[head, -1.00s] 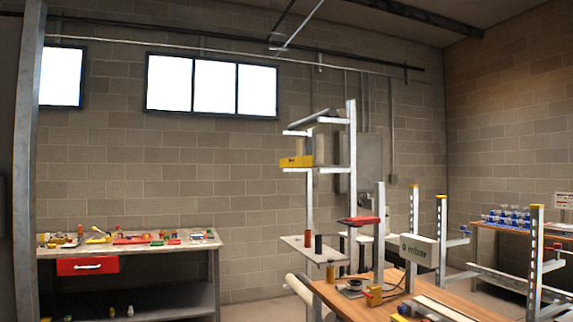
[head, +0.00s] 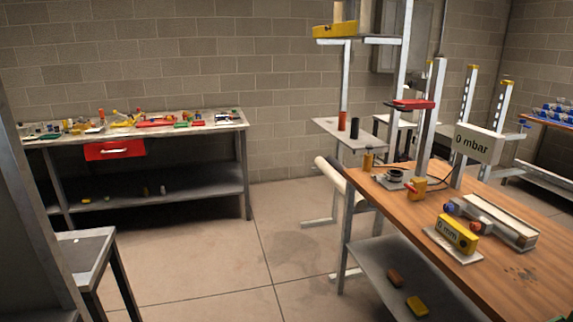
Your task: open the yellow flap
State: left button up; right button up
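No part is clearly recognisable as a flap. A yellow piece (head: 336,31) sits on the upper shelf of the metal stand, near the top of the view; it may be the flap, but I cannot tell whether it is open or shut. A yellow box (head: 456,235) reading "0 mm" stands on a plate on the wooden workbench (head: 505,277) at the right. Neither of my grippers is in view.
A long table (head: 225,121) with many small parts and a red drawer (head: 114,149) stands by the back wall. A grey side table (head: 90,247) is at left. The floor (head: 215,285) between them and the workbench is clear. A "0 mbar" display (head: 477,143) stands on the workbench.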

aim_at(347, 29)
jog(key=i, duration=2.25)
jog(key=i+u, duration=0.1)
jog(key=i, duration=0.45)
jog(key=i+l+u, duration=0.1)
jog(key=i, duration=0.45)
jog(key=i+l+u, duration=0.1)
jog(key=i, duration=0.45)
